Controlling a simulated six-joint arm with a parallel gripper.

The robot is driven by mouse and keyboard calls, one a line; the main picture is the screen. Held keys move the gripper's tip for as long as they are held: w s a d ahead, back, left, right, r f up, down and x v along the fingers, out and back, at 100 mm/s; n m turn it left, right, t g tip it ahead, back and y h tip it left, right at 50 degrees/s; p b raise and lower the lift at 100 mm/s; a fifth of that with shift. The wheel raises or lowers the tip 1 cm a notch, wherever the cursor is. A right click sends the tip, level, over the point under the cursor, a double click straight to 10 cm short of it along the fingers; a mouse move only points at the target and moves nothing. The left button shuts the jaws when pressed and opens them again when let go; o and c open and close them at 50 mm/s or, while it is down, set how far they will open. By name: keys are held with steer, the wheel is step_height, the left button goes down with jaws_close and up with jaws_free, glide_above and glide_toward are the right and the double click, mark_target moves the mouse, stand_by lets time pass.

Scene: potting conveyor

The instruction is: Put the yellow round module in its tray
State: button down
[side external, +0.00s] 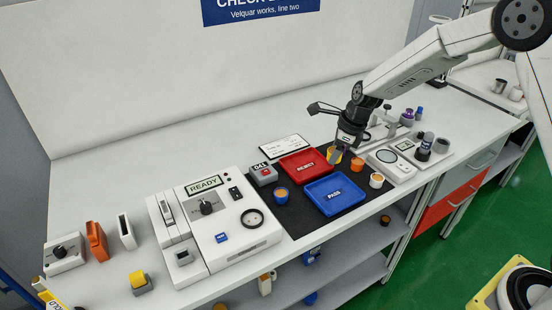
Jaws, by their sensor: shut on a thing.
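My gripper (337,152) reaches down from the upper right and is shut on the yellow round module (335,157), which shows as a small yellow and blue patch between the fingers. The fingers partly hide it. It is just right of the red tray (303,165) and above the back of the blue tray (333,194), which is marked PASS. Both trays look empty apart from their labels. I cannot tell the exact height of the module above the black mat (298,218).
A white tester (235,235) reading READY stands left. A white device (390,163) and several bottles stand right, close to my gripper.

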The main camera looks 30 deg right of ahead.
steer(key=w+f, duration=0.2)
steer(key=w, duration=0.2)
glide_toward(307, 171)
steer(key=shift+a+f, duration=0.8)
steer(key=shift+f, duration=0.05)
steer(key=shift+w+f, duration=0.45)
steer(key=shift+f, duration=0.1)
steer(key=shift+w+f, duration=0.15)
steer(key=shift+f, duration=0.1)
steer(key=shift+w+f, duration=0.1)
steer(key=shift+f, duration=1.45)
steer(key=shift+f, duration=0.1)
steer(key=shift+c, duration=2)
jaws_free()
